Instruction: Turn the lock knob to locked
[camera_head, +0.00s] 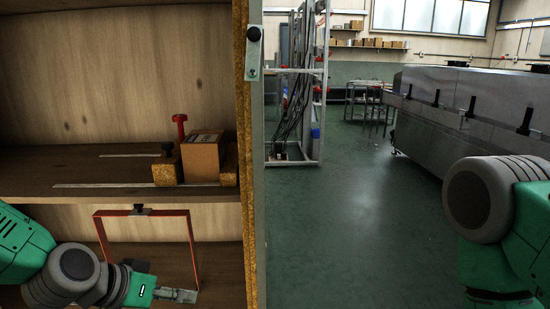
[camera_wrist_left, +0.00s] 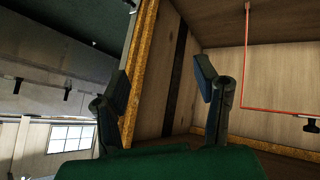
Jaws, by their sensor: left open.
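I cannot tell for sure which knob is the lock knob. A small black knob (camera_head: 139,209) sits at the top middle of a red rectangular frame (camera_head: 190,245) below the shelf. The left wrist view shows this frame (camera_wrist_left: 247,60) and a dark knob (camera_wrist_left: 314,127) at its right edge. A red knob (camera_head: 180,122) and a black knob (camera_head: 167,148) stand on the shelf beside a box. My left gripper (camera_head: 165,285) is low in the cabinet, near the frame's lower part. Its fingers (camera_wrist_left: 163,90) are apart and empty in the wrist view. My right gripper is out of view.
The wooden shelf (camera_head: 90,180) carries a cardboard box (camera_head: 201,158) and metal strips. The cabinet's side panel edge (camera_head: 246,200) stands right of my left gripper. Green floor (camera_head: 350,220) is open beyond it, with a long metal machine (camera_head: 440,120) at right.

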